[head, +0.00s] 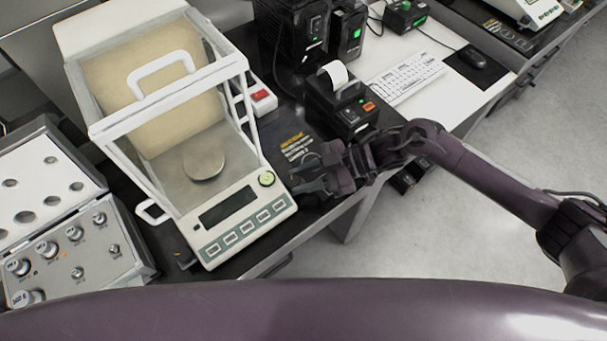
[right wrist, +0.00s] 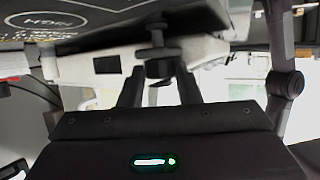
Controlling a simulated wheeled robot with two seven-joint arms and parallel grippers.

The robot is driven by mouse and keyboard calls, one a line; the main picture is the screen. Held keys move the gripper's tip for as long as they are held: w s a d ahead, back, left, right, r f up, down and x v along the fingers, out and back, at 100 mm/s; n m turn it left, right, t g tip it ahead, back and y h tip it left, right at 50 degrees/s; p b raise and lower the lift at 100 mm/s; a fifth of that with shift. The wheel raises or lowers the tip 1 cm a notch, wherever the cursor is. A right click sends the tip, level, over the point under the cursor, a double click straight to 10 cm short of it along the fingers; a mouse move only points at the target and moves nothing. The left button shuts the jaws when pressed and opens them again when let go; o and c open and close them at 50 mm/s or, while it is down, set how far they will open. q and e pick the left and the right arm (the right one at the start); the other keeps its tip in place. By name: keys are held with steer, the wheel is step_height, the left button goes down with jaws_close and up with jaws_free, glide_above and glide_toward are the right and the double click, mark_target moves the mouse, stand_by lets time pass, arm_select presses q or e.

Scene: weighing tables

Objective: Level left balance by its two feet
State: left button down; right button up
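The left balance (head: 222,205) is a white analytical balance with a clear draft shield, a round metal pan (head: 203,164) and a dark display. A round green spot (head: 266,179), apparently its bubble level, sits at the panel's right; its bubble is too small to read. My right gripper (head: 318,184) is low beside the balance's right front corner. In the right wrist view, a dark knobbed foot (right wrist: 158,66) lies between the fingers of my right gripper (right wrist: 159,80); whether they touch it is unclear. The left front foot is not clear. My left gripper is out of view.
A case of metal weights (head: 75,235) stands left of the balance. A black label printer (head: 345,100) with a paper roll is behind my right gripper. A keyboard (head: 408,78) and mouse (head: 473,57) lie further right. Open floor (head: 450,240) is at the right.

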steer(key=o, duration=0.4)
